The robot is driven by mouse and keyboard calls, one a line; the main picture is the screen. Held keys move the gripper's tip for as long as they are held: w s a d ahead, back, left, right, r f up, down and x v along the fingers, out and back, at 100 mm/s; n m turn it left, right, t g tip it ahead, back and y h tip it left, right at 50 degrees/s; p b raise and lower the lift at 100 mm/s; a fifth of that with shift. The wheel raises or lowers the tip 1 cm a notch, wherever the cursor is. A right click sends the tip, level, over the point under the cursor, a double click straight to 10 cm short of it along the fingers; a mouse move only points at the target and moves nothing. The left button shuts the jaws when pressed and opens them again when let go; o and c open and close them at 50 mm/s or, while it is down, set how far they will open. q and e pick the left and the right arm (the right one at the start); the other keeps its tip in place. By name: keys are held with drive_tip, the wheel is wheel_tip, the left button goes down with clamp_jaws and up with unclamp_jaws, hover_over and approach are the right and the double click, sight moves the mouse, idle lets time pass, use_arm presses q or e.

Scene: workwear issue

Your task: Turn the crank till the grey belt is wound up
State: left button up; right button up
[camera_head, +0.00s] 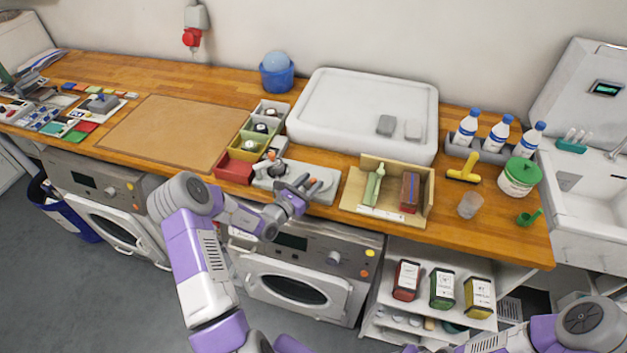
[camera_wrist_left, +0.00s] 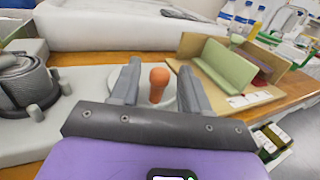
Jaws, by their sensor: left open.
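The grey winder base (camera_head: 321,194) stands at the front edge of the wooden counter; it also shows in the left wrist view (camera_wrist_left: 70,128). A dark grey coiled belt (camera_wrist_left: 25,84) sits on its left part, cut off by the picture edge. The crank's orange knob (camera_wrist_left: 158,84) stands upright over a pale round disc on the right part. My left gripper (camera_head: 302,188) is open at the crank, with its two fingers on either side of the knob and a visible gap to each. My right gripper is out of view.
A wooden stand (camera_head: 352,196) with a green and a brown item is close on the right. Coloured bins (camera_head: 233,168) stand on the left. A large white tray (camera_head: 362,105) lies behind. A brown mat (camera_head: 165,130) leaves free room farther left.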

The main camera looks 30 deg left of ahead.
use_arm(q)
drive_tip(key=shift+w+d, duration=0.2)
drive_tip(key=shift+w, duration=0.7)
clamp_jaws()
